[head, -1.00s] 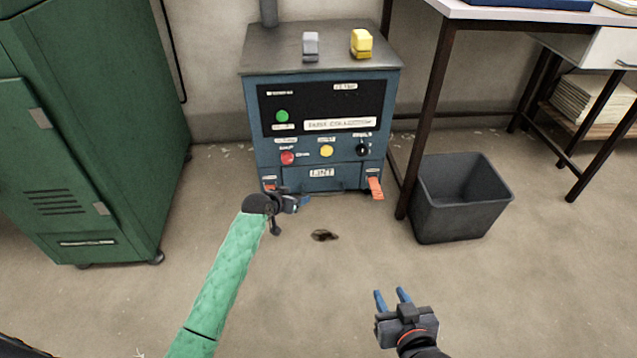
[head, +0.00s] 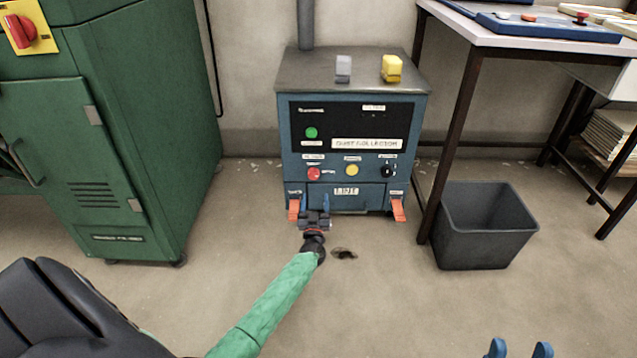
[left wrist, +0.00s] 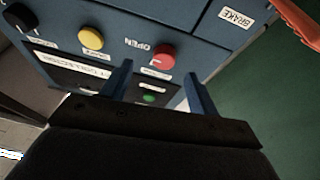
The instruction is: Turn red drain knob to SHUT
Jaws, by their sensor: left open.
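The red knob (head: 314,173) is on the lower left of the blue dust collector's front panel. In the left wrist view, which is turned over, the red knob (left wrist: 163,56) has an OPEN label beside it. My left gripper (head: 314,200) is open and empty, in front of the panel and just below the knob in the head view. In the left wrist view, the knob appears beyond and between the fingertips (left wrist: 158,68), with no visible contact. My right gripper (head: 519,348) shows only two spread fingertips at the bottom edge.
A yellow knob (head: 352,170) and a black knob (head: 387,172) sit right of the red one. Orange levers (head: 398,208) flank the lint drawer (head: 346,201). A grey bin (head: 484,232) stands right; a green cabinet (head: 120,120) stands left.

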